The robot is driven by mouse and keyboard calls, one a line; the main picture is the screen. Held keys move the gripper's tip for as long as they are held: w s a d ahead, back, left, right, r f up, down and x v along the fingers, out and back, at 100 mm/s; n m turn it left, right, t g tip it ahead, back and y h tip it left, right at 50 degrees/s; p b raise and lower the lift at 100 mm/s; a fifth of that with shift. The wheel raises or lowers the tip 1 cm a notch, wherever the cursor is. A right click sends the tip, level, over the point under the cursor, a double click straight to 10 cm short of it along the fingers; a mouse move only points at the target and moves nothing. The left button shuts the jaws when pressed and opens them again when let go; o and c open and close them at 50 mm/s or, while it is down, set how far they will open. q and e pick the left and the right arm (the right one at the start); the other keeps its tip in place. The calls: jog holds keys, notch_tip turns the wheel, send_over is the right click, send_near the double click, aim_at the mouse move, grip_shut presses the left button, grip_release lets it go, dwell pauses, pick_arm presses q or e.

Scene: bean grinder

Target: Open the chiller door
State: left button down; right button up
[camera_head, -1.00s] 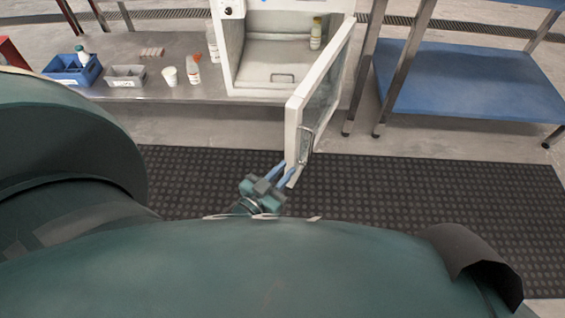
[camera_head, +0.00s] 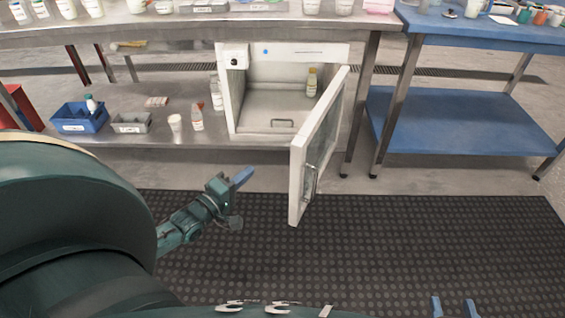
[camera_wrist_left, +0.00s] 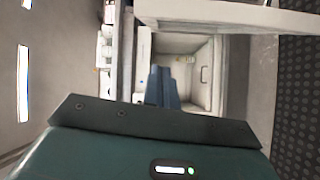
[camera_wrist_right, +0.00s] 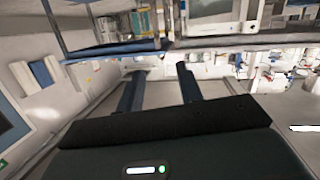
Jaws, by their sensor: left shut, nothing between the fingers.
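The white chiller (camera_head: 232,100) stands on the lower metal shelf with its inside exposed. Its door (camera_head: 318,150) is swung wide open toward me, with a metal handle (camera_head: 309,182) on its outer face. My left gripper (camera_head: 242,178) is shut and empty, in front of the opening and left of the door, apart from it. In the left wrist view the shut fingers (camera_wrist_left: 161,88) point at the chiller interior (camera_wrist_left: 196,75). My right gripper (camera_head: 454,307) is open and empty at the bottom edge of the head view; its spread fingers (camera_wrist_right: 158,88) show in the right wrist view.
A small bottle (camera_head: 311,83) stands inside the chiller. Left of it on the shelf are bottles (camera_head: 197,118), a white cup (camera_head: 175,122), a grey bin (camera_head: 130,123) and a blue bin (camera_head: 80,118). A blue-shelved table (camera_head: 450,125) stands right. The dark floor mat (camera_head: 400,240) is clear.

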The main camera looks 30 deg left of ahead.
pick_arm(q)
jog(key=w+d+r+n+b, duration=0.1)
jog(key=w+d+n+b, duration=0.1)
jog(key=w, duration=0.8)
jog(key=shift+w+d+b, duration=0.3)
jog(key=shift+d+b, duration=0.5)
jog(key=shift+d, duration=0.3)
pick_arm(e)
jog(key=shift+s+a+r+n+t+y, duration=0.15)
jog(key=shift+a+n+t+y, duration=0.15)
jog(key=shift+t+y, duration=0.2)
jog(key=shift+s+a+f+n+t+y, duration=0.1)
jog(key=shift+s+a+n+t+y, duration=0.1)
jog(key=shift+n+t+y, duration=0.3)
jog(key=shift+r, duration=0.1)
